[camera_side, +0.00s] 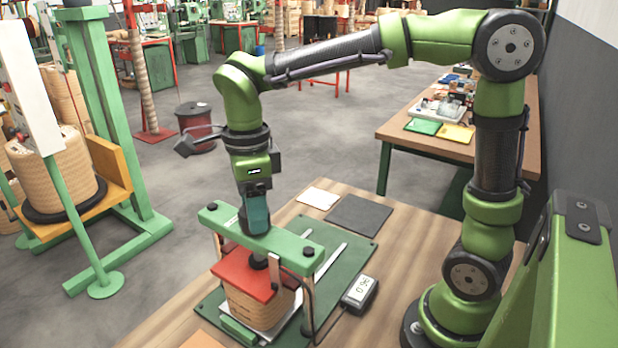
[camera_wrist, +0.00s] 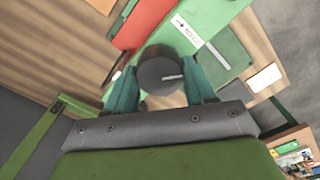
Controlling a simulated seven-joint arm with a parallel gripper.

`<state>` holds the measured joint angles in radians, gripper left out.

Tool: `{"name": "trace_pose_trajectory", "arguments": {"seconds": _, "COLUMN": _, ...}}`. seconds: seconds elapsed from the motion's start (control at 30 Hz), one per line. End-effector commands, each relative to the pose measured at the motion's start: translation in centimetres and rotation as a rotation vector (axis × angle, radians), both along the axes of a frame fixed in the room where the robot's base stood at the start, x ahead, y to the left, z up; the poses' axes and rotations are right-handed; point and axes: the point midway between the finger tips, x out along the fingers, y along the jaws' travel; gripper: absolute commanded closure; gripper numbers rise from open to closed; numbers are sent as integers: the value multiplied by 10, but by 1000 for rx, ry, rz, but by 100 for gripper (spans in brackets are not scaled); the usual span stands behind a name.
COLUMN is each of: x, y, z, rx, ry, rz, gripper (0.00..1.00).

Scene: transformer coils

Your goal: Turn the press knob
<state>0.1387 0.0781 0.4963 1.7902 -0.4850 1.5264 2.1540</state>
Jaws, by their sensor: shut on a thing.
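Below the crossbar, the red press plate (camera_side: 243,274) lies on top of a tan wound coil (camera_side: 258,308). A white label with an arrow (camera_wrist: 187,30) lies beside the knob on the crossbar.
The press stands on a green base plate (camera_side: 335,238) on a wooden table. A small display box (camera_side: 360,293) sits at its right, with a dark mat (camera_side: 360,215) and white card (camera_side: 319,198) behind. A green frame with a large coil (camera_side: 55,172) stands at left.

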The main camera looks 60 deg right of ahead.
Motion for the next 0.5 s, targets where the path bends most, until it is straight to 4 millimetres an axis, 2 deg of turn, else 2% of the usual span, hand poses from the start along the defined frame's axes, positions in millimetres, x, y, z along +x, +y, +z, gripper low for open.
{"name": "trace_pose_trajectory", "arguments": {"seconds": 0.5, "x": 0, "y": 0, "z": 1, "rx": 1, "ry": -3, "rz": 488, "gripper": 76}}
